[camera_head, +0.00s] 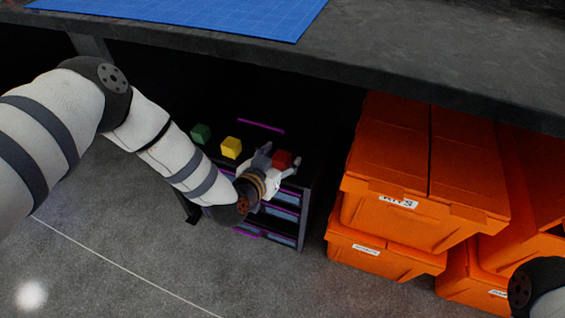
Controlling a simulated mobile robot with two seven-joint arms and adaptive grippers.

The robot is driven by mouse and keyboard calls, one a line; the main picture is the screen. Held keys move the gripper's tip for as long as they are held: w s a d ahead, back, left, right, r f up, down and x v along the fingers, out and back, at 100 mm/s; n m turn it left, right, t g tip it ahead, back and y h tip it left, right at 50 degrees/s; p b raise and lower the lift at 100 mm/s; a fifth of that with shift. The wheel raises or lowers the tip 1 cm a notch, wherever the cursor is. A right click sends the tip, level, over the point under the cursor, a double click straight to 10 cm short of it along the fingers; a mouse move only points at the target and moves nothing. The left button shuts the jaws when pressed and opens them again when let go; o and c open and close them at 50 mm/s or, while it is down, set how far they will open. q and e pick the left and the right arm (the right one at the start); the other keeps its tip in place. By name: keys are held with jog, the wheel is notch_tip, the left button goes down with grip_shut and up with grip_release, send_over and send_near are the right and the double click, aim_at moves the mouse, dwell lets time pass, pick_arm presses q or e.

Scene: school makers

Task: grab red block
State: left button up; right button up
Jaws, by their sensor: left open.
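The red block (282,159) sits on top of a small dark drawer cabinet (314,187) under the table. My left gripper (281,164) is open at the red block, with its fingers around or just beside it. I cannot tell whether they touch it. The gripper hides the lower part of the block. A yellow block (231,147) and a green block (201,133) stand to the left on the same cabinet top. A part of my right arm shows at the lower right edge, but its gripper is out of view.
The dark table (330,50) with a blue mat (190,12) overhangs the cabinet. Orange crates (385,150) are stacked close to the right of the cabinet. The grey floor (110,235) at the lower left is clear.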

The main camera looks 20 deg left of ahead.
pick_arm(q)
jog(key=shift+x, duration=0.8)
jog(key=shift+c, duration=0.3)
pick_arm(e)
jog(key=shift+f, duration=0.25)
pick_arm(q)
jog(key=c, duration=1.1)
jog(key=shift+o, duration=0.2)
